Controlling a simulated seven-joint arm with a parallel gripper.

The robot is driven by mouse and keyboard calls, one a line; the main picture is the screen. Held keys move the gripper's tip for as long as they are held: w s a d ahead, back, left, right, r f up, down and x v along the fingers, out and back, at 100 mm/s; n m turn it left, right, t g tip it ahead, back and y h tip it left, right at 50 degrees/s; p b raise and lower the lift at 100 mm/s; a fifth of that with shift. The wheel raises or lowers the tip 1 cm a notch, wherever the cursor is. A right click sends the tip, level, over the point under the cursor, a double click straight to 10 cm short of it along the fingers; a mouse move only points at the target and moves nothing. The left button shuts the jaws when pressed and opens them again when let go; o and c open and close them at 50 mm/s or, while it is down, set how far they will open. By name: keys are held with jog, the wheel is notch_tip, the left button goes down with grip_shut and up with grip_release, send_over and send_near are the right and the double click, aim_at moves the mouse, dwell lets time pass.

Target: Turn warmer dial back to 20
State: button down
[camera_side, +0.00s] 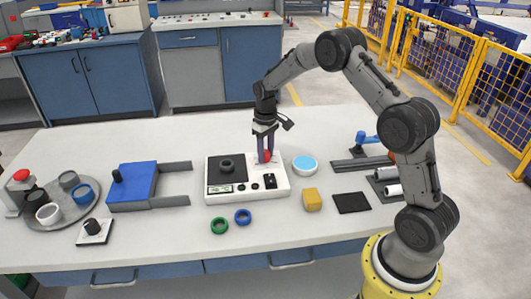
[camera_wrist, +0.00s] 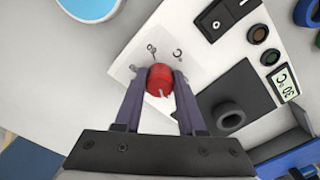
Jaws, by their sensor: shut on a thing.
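The white warmer (camera_side: 280,188) stands mid-table in the side view. Its red dial (camera_side: 267,156) is at the back right of its top, on a light plate with printed marks. In the wrist view the red dial (camera_wrist: 160,82) sits between the two fingers. My gripper (camera_side: 263,152) points down and is shut on the dial. The warmer's small display (camera_wrist: 284,85) shows turned in the wrist view; it seems to read about 30 °C. The fingers hide the dial's sides, and its exact setting cannot be told.
A dark ring (camera_side: 226,165) sits on the warmer's dark plate. A blue-topped dish (camera_side: 305,165) and yellow block (camera_side: 312,199) are to the right. Green (camera_side: 219,226) and blue (camera_side: 243,216) rings lie in front. A blue fixture (camera_side: 133,184) and grey tray (camera_side: 70,213) are left.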

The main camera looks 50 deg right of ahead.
aim_at(266, 151)
jog(key=n, duration=0.6)
jog(key=shift+d+r+n, duration=0.1)
jog(key=shift+n, duration=0.2)
jog(key=n, duration=0.6)
jog(key=shift+w, duration=0.1)
dwell(0.3)
jog(key=c, duration=0.5)
grip_release()
notch_tip(266, 151, up, 14)
